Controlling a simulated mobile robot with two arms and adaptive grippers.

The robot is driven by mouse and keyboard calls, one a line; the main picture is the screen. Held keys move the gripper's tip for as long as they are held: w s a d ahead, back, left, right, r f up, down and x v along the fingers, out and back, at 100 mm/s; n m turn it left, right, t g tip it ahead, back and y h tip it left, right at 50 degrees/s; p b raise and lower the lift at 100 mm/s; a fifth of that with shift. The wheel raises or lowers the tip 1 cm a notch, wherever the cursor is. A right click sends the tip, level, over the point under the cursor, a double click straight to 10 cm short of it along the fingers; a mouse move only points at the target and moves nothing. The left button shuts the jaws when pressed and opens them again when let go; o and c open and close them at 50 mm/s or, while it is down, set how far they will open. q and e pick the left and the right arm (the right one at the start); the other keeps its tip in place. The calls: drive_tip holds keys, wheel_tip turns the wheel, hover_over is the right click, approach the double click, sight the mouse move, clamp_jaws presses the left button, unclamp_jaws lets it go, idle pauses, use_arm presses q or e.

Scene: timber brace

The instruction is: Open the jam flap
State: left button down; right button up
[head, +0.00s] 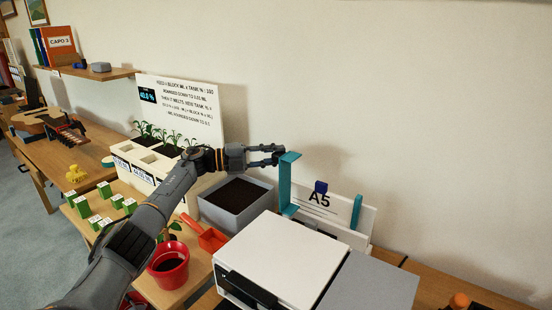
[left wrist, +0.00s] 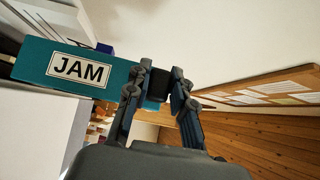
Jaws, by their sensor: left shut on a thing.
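The jam flap (left wrist: 38,62) is a teal panel with a white JAM label, reaching from the left to the middle of the left wrist view. In the head view its teal upper part (head: 289,158) stands raised at the back of the white printer (head: 285,255). My left gripper (head: 280,154) is beside that upper part. In the left wrist view my left gripper (left wrist: 160,84) is shut on the flap's end, where a dark part shows between the fingers. The exact contact is partly hidden by the fingers. My right gripper is not in view.
A paper support marked A5 (head: 320,199) stands behind the printer. The wall is close behind; the space above the printer is clear.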

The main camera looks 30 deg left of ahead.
use_arm(q)
drive_tip(key=shift+f, duration=0.1)
drive_tip(key=c, duration=1.1)
unclamp_jaws()
drive_tip(key=shift+c, duration=0.2)
drive_tip(key=v, duration=1.2)
